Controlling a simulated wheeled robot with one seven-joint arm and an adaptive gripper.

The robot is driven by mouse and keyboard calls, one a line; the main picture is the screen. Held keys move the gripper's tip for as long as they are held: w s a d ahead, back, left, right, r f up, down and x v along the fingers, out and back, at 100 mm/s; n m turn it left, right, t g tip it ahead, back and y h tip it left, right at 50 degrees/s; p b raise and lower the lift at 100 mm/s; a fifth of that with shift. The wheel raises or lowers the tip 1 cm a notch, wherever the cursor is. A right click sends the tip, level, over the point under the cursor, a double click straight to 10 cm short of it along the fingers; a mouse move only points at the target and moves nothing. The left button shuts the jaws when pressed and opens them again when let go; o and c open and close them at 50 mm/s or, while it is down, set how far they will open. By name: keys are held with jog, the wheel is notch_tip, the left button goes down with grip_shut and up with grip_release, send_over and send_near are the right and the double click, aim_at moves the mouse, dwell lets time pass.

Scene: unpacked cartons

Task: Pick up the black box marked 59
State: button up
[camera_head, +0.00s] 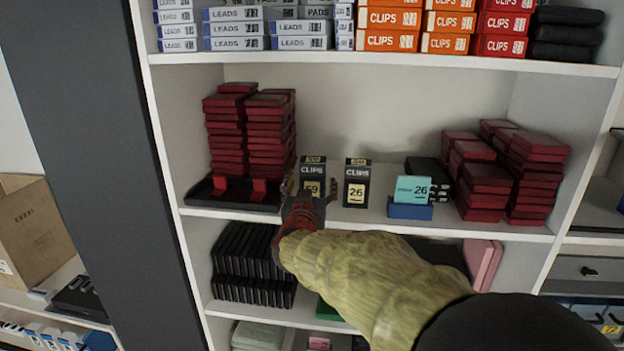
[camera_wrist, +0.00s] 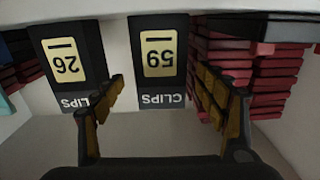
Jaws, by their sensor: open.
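The black box marked 59 (camera_head: 313,171) stands upright on the middle shelf in the head view, its lower front partly covered by my gripper. In the wrist view the box marked 59 (camera_wrist: 159,62) appears upside down, between my two fingers. My gripper (camera_head: 305,187) is open in front of this box; in the wrist view its fingers (camera_wrist: 160,92) stand apart, one to each side of the box. I cannot tell whether they touch it. A similar black box marked 26 (camera_head: 357,184) stands just to the right, and in the wrist view it is at the left (camera_wrist: 70,60).
Stacks of red boxes (camera_head: 250,132) stand left of the 59 box, with a black tray (camera_head: 228,196) below them. A teal card marked 26 (camera_head: 412,189) sits in a blue holder (camera_head: 409,210) to the right. More red boxes (camera_head: 512,172) stand farther right. An upper shelf (camera_head: 390,61) runs above.

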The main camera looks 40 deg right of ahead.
aim_at(312, 181)
jog(key=p+x, duration=0.1)
jog(key=x, duration=0.3)
jog(key=shift+w+d+f, duration=0.1)
jog(key=shift+w+d, duration=0.1)
jog(key=shift+w, duration=0.15)
jog(key=shift+s, duration=0.1)
jog(key=c, duration=1.4)
